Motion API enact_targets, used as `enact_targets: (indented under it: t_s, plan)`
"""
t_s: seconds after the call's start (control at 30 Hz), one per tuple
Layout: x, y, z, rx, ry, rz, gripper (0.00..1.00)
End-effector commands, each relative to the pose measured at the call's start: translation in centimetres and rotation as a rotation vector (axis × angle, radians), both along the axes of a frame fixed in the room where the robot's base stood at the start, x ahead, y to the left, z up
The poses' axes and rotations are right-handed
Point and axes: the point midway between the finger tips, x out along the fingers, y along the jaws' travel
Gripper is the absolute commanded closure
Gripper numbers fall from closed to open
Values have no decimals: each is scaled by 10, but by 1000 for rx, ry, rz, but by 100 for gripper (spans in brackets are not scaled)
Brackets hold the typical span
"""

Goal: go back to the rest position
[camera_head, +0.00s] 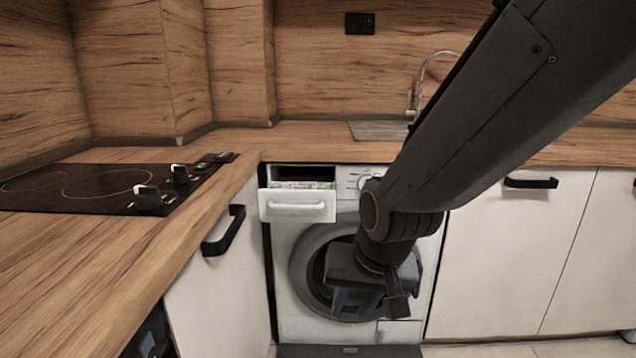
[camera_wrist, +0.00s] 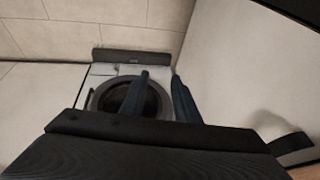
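My gripper (camera_head: 357,308) hangs at the end of my dark arm, in front of the washing machine (camera_head: 292,318) in the head view. Its two fingers are apart, with nothing visible between them. In the wrist view the gripper (camera_wrist: 160,77) also shows two separated dark fingers, overlapping the view of the machine's round door (camera_wrist: 108,97). The white detergent drawer (camera_head: 297,206) is pulled out at the machine's upper left. The gripper is below and to the right of the drawer, apart from it. My arm hides part of the machine's control panel and door.
An oak worktop (camera_head: 300,140) runs along the back and left, with a black hob (camera_head: 80,187) at left. A sink tap (camera_head: 418,88) stands behind my arm. White cabinets with black handles (camera_head: 225,231) flank the machine. The floor (camera_wrist: 35,105) looks clear.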

Motion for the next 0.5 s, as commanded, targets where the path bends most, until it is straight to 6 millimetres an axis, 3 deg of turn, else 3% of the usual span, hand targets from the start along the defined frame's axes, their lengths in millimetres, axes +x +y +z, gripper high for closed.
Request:
enact_targets:
  t_s: [0.2, 0.5]
  plan:
    - [-60, -19, 14, -91, 165, 160, 72]
    - [-125, -39, 33, -151, 337, 332, 72]
